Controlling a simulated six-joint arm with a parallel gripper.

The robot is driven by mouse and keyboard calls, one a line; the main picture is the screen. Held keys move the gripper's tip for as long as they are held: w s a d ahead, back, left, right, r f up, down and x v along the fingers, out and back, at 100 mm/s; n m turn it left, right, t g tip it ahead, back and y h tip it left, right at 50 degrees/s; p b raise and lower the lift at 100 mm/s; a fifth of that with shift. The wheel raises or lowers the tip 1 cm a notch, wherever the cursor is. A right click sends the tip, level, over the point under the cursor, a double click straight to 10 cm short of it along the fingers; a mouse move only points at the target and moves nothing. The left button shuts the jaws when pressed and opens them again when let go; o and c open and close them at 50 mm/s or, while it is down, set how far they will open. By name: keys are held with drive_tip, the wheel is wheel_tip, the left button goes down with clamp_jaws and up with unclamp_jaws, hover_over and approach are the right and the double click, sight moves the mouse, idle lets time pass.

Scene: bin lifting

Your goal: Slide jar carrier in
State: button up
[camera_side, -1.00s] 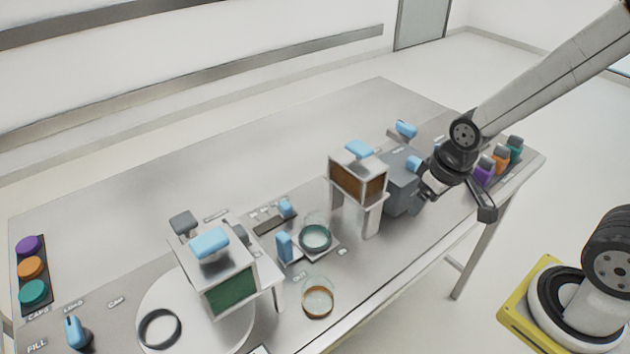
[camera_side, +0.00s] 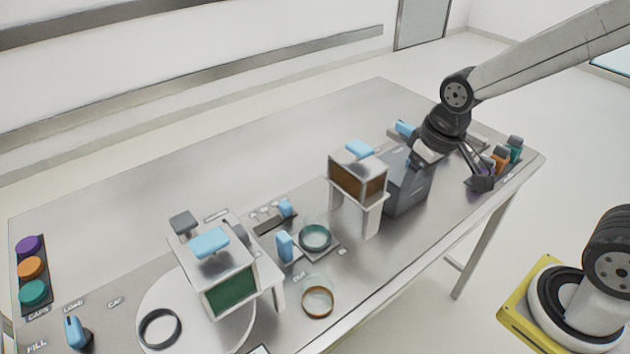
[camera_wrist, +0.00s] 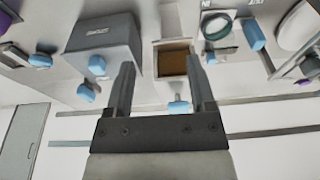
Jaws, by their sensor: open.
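The jar carrier (camera_side: 333,247) is a small pale plate with a blue upright handle (camera_side: 285,246) at its left side. A clear glass jar with a teal ring (camera_side: 315,237) stands on it, between the green-windowed box and the brown-windowed box. In the wrist view the jar (camera_wrist: 216,27) and blue handle (camera_wrist: 255,34) show at the upper right. My gripper (camera_side: 452,170) is open, above the right part of the table by the grey box, well right of the carrier. In the wrist view the fingers of my gripper (camera_wrist: 161,66) are apart with nothing held.
The brown-windowed box on legs (camera_side: 358,175) and grey box (camera_side: 408,188) stand between my gripper and the carrier. A glass ring with an amber rim (camera_side: 318,300) lies in front. The green-windowed box (camera_side: 215,275) stands left. Purple, orange and teal containers (camera_side: 501,158) sit at the right edge.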

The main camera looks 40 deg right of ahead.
drive_tip(key=w+a+g, duration=0.1)
drive_tip(key=w+a, duration=0.8)
drive_tip(key=g, duration=0.1)
hover_over(283, 236)
wheel_tip(283, 236, down, 8)
drive_tip(key=shift+f, duration=0.4)
drive_tip(key=shift+f, duration=3.9)
clamp_jaws()
